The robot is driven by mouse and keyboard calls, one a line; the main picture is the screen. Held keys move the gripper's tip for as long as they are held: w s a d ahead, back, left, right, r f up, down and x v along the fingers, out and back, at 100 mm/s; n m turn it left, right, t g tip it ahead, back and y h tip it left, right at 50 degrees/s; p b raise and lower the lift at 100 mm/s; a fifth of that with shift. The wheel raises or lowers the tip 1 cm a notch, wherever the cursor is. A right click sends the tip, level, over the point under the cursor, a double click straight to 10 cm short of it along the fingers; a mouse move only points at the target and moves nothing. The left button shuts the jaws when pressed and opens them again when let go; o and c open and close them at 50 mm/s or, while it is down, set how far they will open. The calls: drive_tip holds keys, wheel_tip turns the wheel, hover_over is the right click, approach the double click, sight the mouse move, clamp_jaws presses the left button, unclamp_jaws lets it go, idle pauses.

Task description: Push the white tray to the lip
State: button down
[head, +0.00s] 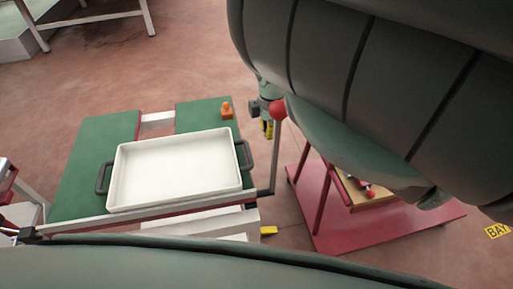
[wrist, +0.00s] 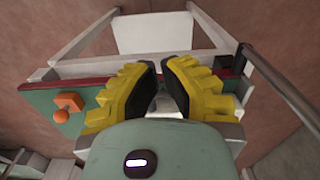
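The white tray (head: 178,168) is a shallow rectangular pan with a dark handle at each short end. It lies on the green-topped table (head: 88,150) in the head view, near the table's near edge rail. My gripper (head: 268,130) is off the table's far right corner, apart from the tray's right handle (head: 245,154). In the wrist view its yellow fingers (wrist: 159,66) converge with their tips close together and nothing held between them. I cannot identify the tray in the wrist view.
An orange knobbed block (head: 227,111) sits on the table's far right corner; it also shows in the wrist view (wrist: 68,106). A red ball-topped post (head: 277,110) rises at the table's right. A red stand (head: 330,222) is further right. Open floor lies beyond the table.

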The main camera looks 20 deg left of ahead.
drive_tip(key=s+a+f, duration=0.2)
drive_tip(key=a+f, duration=0.1)
drive_tip(key=f, duration=0.2)
drive_tip(key=shift+p, duration=0.4)
drive_tip(key=shift+s+a+f, duration=0.15)
drive_tip(key=shift+s, duration=0.05)
drive_tip(key=shift+s+a, duration=0.55)
drive_tip(key=shift+a, duration=0.15)
